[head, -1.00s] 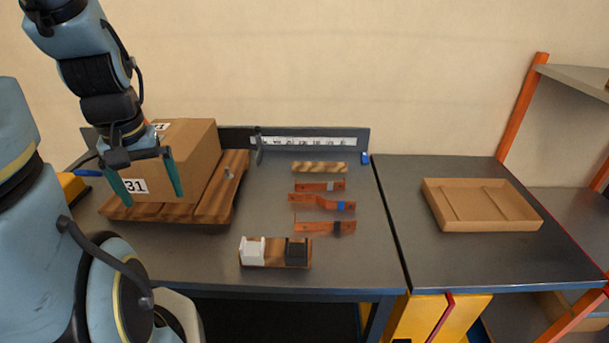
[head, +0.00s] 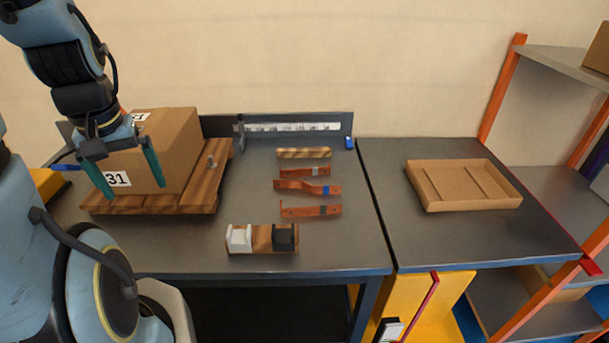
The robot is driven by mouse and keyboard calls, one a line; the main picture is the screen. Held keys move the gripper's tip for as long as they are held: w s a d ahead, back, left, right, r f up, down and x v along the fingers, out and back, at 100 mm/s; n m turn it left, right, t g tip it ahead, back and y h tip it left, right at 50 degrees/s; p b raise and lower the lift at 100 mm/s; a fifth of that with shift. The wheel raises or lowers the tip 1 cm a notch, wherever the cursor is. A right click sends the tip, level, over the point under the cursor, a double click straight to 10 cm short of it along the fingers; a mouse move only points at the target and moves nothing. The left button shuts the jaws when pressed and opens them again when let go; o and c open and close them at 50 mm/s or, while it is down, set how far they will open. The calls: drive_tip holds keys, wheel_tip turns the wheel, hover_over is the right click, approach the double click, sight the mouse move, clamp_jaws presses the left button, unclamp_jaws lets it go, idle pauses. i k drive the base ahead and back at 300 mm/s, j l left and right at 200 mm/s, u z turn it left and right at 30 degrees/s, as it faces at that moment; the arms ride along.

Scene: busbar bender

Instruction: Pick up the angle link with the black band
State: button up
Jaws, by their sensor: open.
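Three copper-coloured links lie on the grey bench. The nearest, the angle link with the black band (head: 297,212), has its dark band right of its middle and a short upturned left end. Behind it lie a stepped link with a blue band (head: 297,186) and a link with a grey band (head: 293,173). My gripper (head: 136,190) is open and empty, with its green fingers pointing down. It shows in front of the cardboard box at the left, well left of the links.
The cardboard box (head: 180,148) stands on a wooden pallet (head: 205,198). A wooden block with white and black holders (head: 261,240) is in front of the links. A striped bar (head: 303,153) lies behind them. A shallow cardboard tray (head: 465,205) sits on the right bench. Bench right of the links is clear.

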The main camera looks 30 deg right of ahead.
sight(321, 209)
drive_tip(key=k+l+u, duration=0.15)
drive_tip(key=l, duration=0.35)
drive_tip(key=k+l+u, duration=0.1)
drive_tip(key=k+l, duration=0.25)
drive_tip(key=k+l+u, duration=0.15)
drive_tip(key=k+l, duration=0.15)
drive_tip(key=l, duration=0.25)
drive_tip(key=k+l+u, duration=0.3)
drive_tip(key=k+l, duration=0.1)
drive_tip(key=k, duration=0.05)
